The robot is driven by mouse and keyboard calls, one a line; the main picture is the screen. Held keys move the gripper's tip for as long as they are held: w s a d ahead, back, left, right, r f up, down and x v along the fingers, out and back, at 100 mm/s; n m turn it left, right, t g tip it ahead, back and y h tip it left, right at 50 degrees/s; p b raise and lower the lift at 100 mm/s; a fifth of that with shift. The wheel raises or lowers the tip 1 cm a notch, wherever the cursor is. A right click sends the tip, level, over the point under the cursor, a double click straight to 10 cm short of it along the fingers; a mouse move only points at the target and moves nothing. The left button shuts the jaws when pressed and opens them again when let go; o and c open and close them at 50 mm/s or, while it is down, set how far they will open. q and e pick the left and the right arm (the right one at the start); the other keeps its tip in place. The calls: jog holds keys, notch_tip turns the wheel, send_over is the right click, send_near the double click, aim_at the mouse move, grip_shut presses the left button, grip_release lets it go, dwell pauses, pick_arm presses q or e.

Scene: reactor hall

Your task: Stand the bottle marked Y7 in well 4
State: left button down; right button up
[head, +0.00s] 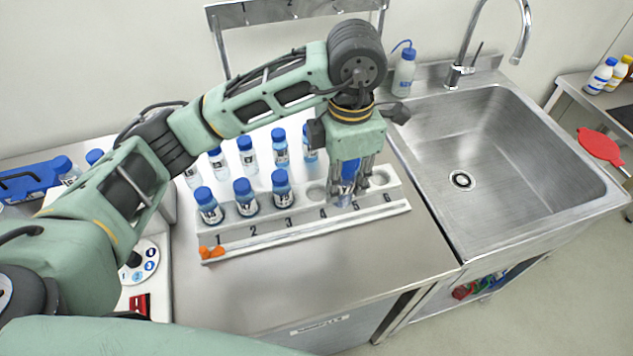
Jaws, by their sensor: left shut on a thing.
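The white rack (262,236) on the steel counter has wells numbered 1 to 6. Blue-capped bottles stand at well 1 (209,207), well 2 (245,198) and well 3 (282,189). Well 4 (316,192) shows as an empty round opening. My left gripper (347,185) points down and is shut on a blue-capped bottle (347,173), upright at about well 5. The fingers cover most of it, so its mark is hidden, and I cannot tell whether its base is in the well. Well 6 (379,180) looks empty. The Y7 mark is not readable on any bottle. My right gripper is not in view.
Several more blue-capped bottles (247,155) stand behind the rack. Orange pieces (211,252) lie at its left end. A wash bottle (404,72) stands by the tap (458,70), and a sink (520,150) is to the right. The counter's front is clear.

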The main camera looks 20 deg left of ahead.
pick_arm(q)
jog(key=w+a+f+p, duration=0.1)
jog(key=w+a+f, duration=0.1)
jog(key=w+a+f+p, duration=0.1)
jog(key=a+f, duration=0.1)
jog(key=f, duration=0.1)
jog(key=w+a+f+p, duration=0.2)
jog(key=a+f, duration=0.1)
jog(key=shift+w+f, duration=0.15)
jog(key=shift+w, duration=0.2)
jog(key=shift+f, duration=0.65)
jog(key=c, duration=1.5)
grip_release()
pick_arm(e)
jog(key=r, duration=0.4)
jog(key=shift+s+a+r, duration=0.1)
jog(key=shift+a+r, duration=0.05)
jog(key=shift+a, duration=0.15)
pick_arm(q)
jog(key=shift+o, duration=0.2)
